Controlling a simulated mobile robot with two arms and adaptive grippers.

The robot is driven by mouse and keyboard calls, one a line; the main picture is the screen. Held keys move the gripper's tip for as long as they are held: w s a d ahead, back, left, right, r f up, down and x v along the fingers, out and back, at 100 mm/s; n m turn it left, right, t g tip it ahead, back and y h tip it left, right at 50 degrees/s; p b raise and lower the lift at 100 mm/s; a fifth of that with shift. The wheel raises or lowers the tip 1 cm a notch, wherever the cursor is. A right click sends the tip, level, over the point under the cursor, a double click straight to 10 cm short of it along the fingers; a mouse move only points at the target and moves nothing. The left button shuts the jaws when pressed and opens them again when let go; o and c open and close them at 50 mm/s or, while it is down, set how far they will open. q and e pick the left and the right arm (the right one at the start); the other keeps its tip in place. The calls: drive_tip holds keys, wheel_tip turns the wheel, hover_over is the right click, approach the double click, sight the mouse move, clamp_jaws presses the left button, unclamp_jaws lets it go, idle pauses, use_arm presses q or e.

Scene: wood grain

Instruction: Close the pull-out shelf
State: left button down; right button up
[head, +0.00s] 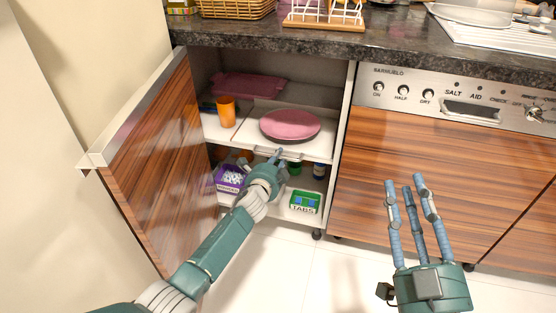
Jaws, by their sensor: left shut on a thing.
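The white pull-out shelf (250,133) is in the open cabinet in the head view and reaches to about the cabinet's front. My right gripper (408,187) is open and empty in front of the dishwasher, well right of the shelf.
The wood-grain cabinet door (150,165) stands open at the left, close to my left arm. A purple box (230,178) and a green box (305,202) are in the lower compartment. The dishwasher (420,165) is right of the cabinet, under the dark countertop (270,38).

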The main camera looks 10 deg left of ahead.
use_arm(q)
drive_tip(key=shift+w, duration=0.15)
drive_tip(key=c, duration=1.7)
unclamp_jaws()
drive_tip(key=shift+o, duration=0.2)
drive_tip(key=v, duration=1.2)
